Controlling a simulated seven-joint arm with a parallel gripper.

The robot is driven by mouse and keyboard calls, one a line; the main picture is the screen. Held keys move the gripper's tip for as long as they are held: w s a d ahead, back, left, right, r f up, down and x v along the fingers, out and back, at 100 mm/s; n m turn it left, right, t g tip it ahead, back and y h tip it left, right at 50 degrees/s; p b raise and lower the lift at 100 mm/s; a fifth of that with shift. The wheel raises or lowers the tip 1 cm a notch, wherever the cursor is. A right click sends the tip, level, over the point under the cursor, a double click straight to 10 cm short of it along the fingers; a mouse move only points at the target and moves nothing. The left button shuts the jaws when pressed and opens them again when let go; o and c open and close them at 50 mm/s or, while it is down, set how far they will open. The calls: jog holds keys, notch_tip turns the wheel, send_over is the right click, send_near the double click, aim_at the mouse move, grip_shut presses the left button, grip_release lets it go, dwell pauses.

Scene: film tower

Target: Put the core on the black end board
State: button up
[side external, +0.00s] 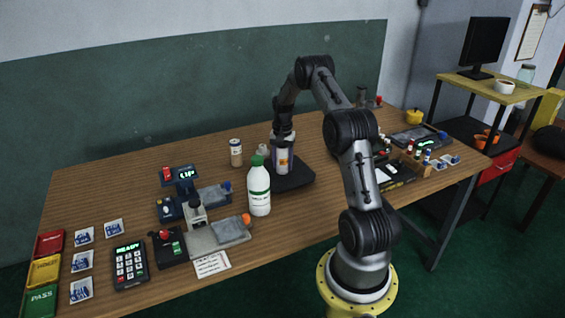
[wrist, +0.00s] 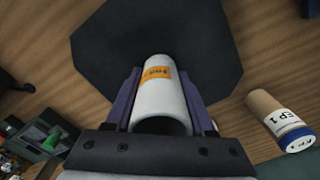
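The core is a white cylinder with an orange label (wrist: 158,95), between the two purple fingers of my gripper (wrist: 160,78). The fingers lie against both its sides, so my gripper looks shut on it. In the side external view the core (side external: 284,162) hangs upright below my gripper, over the black end board (side external: 294,181). The board is a flat black plate with cut corners, and it fills the top middle of the wrist view (wrist: 205,45). Whether the core's lower end touches the board is hidden.
A white bottle with a green cap (side external: 259,188) stands close in front of the board. Devices, a keypad (side external: 130,265) and cards crowd the table's left; the back left is clear.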

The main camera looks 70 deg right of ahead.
jog(key=o, duration=0.4)
jog(key=shift+o, duration=0.2)
notch_tip(320, 180, up, 12)
jog(key=w+a+r+n+t, duration=0.1)
jog(key=a+r+n, duration=0.1)
jog(key=a+r, duration=0.45)
jog(key=a+r+n+h, duration=0.1)
jog(key=a+r+n, duration=0.25)
jog(key=a, duration=0.65)
jog(key=w+a+r+n+t, duration=0.1)
jog(key=a+r+n, duration=0.1)
jog(key=a+r, duration=0.45)
jog(key=s+a+f+n+t+y, duration=0.1)
jog(key=s+a+f+n+t, duration=0.1)
jog(key=s+a+n, duration=0.7)
jog(key=s+a+t, duration=0.1)
jog(key=s+a, duration=0.6)
jog(key=a, duration=0.3)
jog(key=shift+s+a+f+t, duration=0.2)
jog(key=shift+s+a+t, duration=0.1)
jog(key=shift+s, duration=0.05)
